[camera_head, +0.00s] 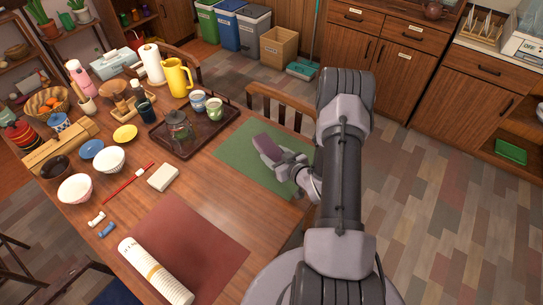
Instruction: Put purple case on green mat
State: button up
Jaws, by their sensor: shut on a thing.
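The purple case (266,147) is a small dark purple block at the end of my gripper (272,158). It is over the green mat (237,165), which lies flat near the table's right edge. My gripper is shut on the case. I cannot tell from this view whether the case touches the mat or is held above it. My arm hides the right part of the mat.
A dark tray (160,138) with cups and a glass jar stands left of the mat. A reddish-brown mat (215,245) with a white roll (153,270) lies in front. A white box (163,177) sits between. A chair (282,105) stands behind the green mat.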

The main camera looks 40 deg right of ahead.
aim_at(272, 148)
jog(key=w, duration=0.1)
jog(key=w+d, duration=0.1)
jog(key=w, duration=0.1)
jog(key=shift+w+d+f+b, duration=0.2)
jog(key=shift+d+f+b, duration=0.05)
jog(key=shift+f+b, duration=0.05)
notch_tip(272, 148, down, 4)
jog(key=shift+w+r+b, duration=0.15)
jog(key=shift+r+b, duration=0.05)
jog(key=shift+b, duration=0.9)
jog(key=shift+r, duration=0.15)
jog(key=o, duration=1.4)
jog(key=shift+o, duration=0.2)
